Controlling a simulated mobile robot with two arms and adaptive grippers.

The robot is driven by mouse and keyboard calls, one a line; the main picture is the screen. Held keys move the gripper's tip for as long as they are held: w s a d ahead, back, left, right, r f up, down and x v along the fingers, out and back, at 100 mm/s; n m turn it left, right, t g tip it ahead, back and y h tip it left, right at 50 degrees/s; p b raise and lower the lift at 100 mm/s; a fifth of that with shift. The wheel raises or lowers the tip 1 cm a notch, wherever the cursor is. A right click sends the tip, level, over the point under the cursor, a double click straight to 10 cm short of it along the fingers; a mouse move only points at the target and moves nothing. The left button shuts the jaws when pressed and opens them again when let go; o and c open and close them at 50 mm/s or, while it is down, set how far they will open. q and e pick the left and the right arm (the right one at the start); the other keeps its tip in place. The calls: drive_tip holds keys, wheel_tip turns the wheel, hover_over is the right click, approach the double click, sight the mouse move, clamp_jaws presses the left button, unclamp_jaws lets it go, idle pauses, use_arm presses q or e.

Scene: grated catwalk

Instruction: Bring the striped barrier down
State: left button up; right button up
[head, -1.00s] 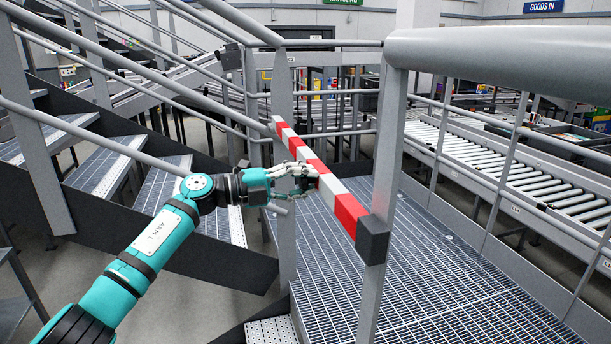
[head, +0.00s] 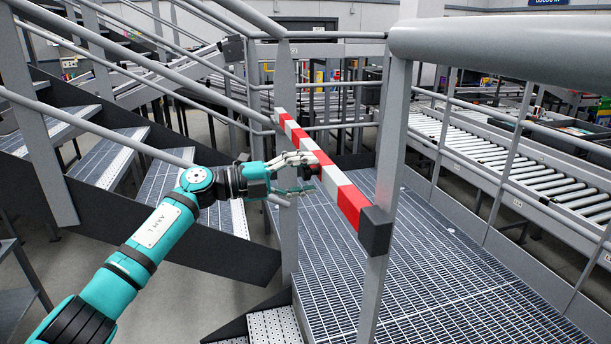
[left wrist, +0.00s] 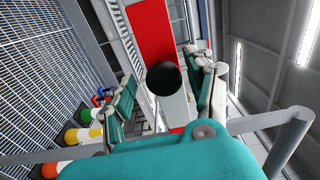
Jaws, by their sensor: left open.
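The red-and-white striped barrier (head: 328,172) lies across the walkway opening between two grey posts. Its near end has a dark block (head: 376,231) at the near post. Its far end meets the far post. My left gripper (head: 314,175) is open at the left side of the barrier, near its middle, with its fingertips reaching to the bar. In the left wrist view a red stretch of the barrier (left wrist: 158,38) runs between my spread fingers (left wrist: 168,92). Whether they touch it I cannot tell. My right gripper is not in view.
Grey stairs (head: 98,160) with handrails rise at the left. A grated platform (head: 430,280) lies beyond the barrier. A roller conveyor (head: 500,155) runs along the right behind a railing. A thick grey rail (head: 500,40) crosses the upper right.

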use_arm(q)
drive_tip(key=v, duration=1.2)
